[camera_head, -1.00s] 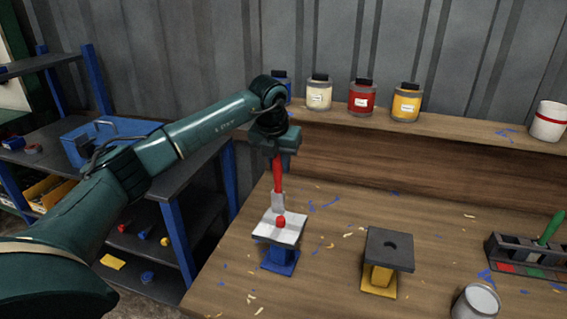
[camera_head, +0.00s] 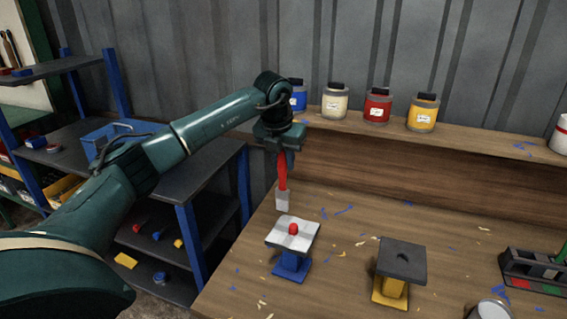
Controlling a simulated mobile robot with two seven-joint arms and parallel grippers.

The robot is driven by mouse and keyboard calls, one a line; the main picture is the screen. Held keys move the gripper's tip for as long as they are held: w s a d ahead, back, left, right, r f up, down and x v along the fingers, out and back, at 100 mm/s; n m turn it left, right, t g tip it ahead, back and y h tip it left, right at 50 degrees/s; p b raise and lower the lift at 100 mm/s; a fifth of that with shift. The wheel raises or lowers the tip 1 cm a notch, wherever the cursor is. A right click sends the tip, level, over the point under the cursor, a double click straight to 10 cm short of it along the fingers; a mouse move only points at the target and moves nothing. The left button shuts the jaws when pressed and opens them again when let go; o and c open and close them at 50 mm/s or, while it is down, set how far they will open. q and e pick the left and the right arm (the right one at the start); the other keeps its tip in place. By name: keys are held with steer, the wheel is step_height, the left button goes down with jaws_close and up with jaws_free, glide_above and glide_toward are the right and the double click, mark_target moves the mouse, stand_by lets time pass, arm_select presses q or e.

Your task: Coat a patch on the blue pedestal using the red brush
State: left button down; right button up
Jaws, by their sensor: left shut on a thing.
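The blue pedestal (camera_head: 291,267) stands on the workbench, with a light grey-white plate (camera_head: 279,234) on top. A small red piece (camera_head: 293,229) sits near the middle of that plate. My left gripper (camera_head: 283,152) is shut on the red brush (camera_head: 283,172), which hangs nearly upright with its pale grey head (camera_head: 282,201) down. The brush head is above and behind the plate's left back edge and looks apart from it. My right gripper is not in view.
A yellow pedestal (camera_head: 390,289) with a dark top stands to the right. A brush rack (camera_head: 537,272) and a grey can (camera_head: 489,310) are at the right. Several paint jars, one red (camera_head: 377,105), line the back ledge. A dark shelf (camera_head: 185,185) stands left.

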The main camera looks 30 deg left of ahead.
arm_select(q)
steer(key=shift+r, duration=1.35)
steer(key=m+g+h, duration=0.1)
steer(key=m, duration=0.5)
steer(key=m+h, duration=0.1)
steer(key=m, duration=0.5)
steer(key=m+g+h, duration=0.1)
steer(key=m, duration=0.5)
steer(key=shift+g+h, duration=0.3)
steer(key=shift+h, duration=0.1)
